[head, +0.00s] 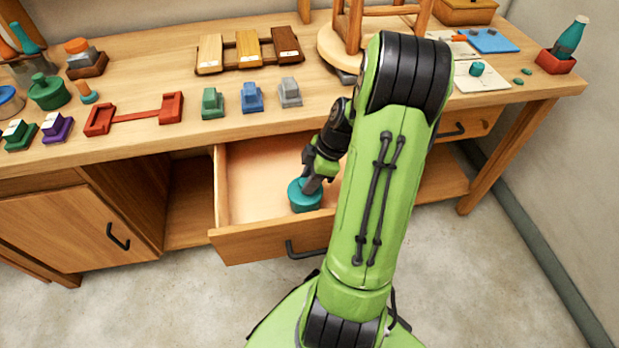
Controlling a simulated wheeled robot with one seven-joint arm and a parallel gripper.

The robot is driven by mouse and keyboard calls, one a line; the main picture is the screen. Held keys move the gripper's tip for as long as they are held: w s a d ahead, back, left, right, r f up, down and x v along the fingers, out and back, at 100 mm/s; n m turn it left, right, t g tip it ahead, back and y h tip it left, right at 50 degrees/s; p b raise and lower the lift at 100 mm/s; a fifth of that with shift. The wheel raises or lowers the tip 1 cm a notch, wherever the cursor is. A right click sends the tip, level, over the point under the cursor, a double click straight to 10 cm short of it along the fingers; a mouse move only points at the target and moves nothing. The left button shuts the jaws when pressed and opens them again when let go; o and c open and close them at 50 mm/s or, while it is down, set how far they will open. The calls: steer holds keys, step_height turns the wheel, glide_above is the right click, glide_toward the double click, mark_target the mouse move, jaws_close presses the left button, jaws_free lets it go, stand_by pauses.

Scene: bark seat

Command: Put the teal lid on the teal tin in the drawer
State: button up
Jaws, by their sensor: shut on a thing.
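The drawer (262,241) below the worktop is pulled open. Inside it, near its front wall, is the round teal tin (306,207). The teal lid (297,187) shows as the upper part of the same teal shape, directly over the tin. I cannot tell whether it is seated or slightly above. My gripper (312,186) points down into the drawer and is shut on the lid. The gripper hides part of the lid's top, and my arm covers the drawer's right side.
The worktop (150,145) above the drawer holds red linked blocks (136,116), green, blue and grey blocks, and wooden plates (248,50). A wooden stool (345,40) stands behind my arm. A red holder (556,62) with a teal bottle is at right. The drawer's left part is empty.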

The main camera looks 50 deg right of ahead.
steer(key=shift+f+b, duration=0.4)
steer(key=shift+f, duration=0.1)
steer(key=o, duration=1.4)
steer(key=shift+r, duration=0.15)
step_height(320, 180, up, 7)
steer(key=p, duration=0.5)
steer(key=shift+p, duration=0.35)
